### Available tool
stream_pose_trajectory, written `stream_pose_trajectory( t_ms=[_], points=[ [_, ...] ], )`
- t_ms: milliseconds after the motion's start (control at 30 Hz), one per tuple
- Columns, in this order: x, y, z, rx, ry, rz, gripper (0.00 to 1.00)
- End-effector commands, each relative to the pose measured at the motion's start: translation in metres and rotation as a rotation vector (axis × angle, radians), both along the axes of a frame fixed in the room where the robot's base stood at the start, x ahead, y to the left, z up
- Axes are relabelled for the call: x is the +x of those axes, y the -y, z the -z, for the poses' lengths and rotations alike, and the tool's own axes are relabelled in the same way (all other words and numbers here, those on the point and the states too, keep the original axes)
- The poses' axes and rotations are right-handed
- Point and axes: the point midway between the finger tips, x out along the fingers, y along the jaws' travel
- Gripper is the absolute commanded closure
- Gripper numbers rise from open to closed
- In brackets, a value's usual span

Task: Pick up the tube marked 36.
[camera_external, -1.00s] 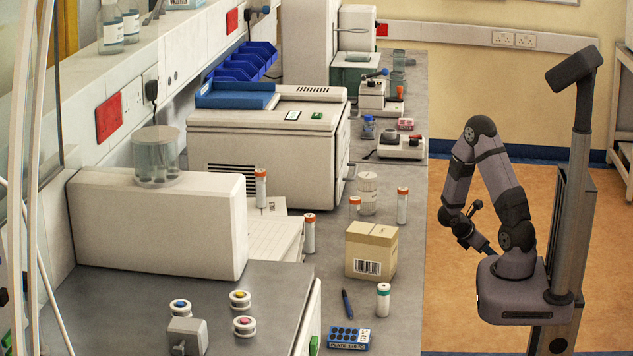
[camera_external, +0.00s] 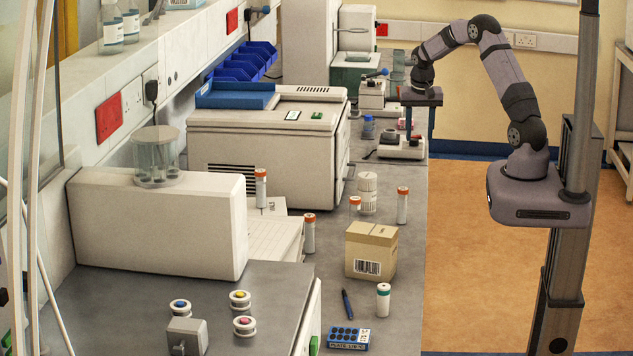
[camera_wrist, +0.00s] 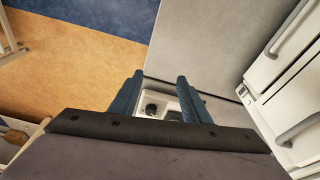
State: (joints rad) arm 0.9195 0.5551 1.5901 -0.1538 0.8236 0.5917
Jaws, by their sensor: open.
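Several white tubes with orange caps stand upright on the bench: one right of the box (camera_external: 402,207), one left of the box (camera_external: 309,235), one further left by the white casing (camera_external: 261,189), and a shorter one partly hidden behind the box (camera_external: 355,206). A white tube with a green cap (camera_external: 383,301) stands at the front. No number is legible, so I cannot tell which is 36. My gripper (camera_external: 419,132) points down, open and empty, above the far bench. The wrist view shows its spread fingers (camera_wrist: 160,76) and no tube.
A cardboard box (camera_external: 370,253) stands among the tubes, with a white jar (camera_external: 367,192) behind it. A white device (camera_external: 401,147) lies below my gripper and shows between the fingers (camera_wrist: 155,103). A pen (camera_external: 347,304) and blue rack (camera_external: 348,338) lie in front.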

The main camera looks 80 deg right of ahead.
Motion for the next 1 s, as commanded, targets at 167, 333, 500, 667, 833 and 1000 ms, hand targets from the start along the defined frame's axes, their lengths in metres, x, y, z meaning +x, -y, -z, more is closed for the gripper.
stream_pose_trajectory(
  t_ms=[167, 333, 500, 667, 833, 1000],
  points=[
    [0.084, 0.009, -0.118, 0.033, 0.34, 0.283, 0.57],
    [0.175, 0.008, -0.209, 0.095, 0.691, 0.519, 0.57],
    [0.232, 0.002, -0.211, 0.07, 0.912, 0.644, 0.57],
    [0.269, -0.009, -0.215, 0.025, 1.105, 0.742, 0.57],
    [0.292, -0.026, -0.226, -0.025, 1.323, 0.848, 0.57],
    [0.295, -0.048, -0.24, -0.081, 1.541, 0.937, 0.57]
  ],
)
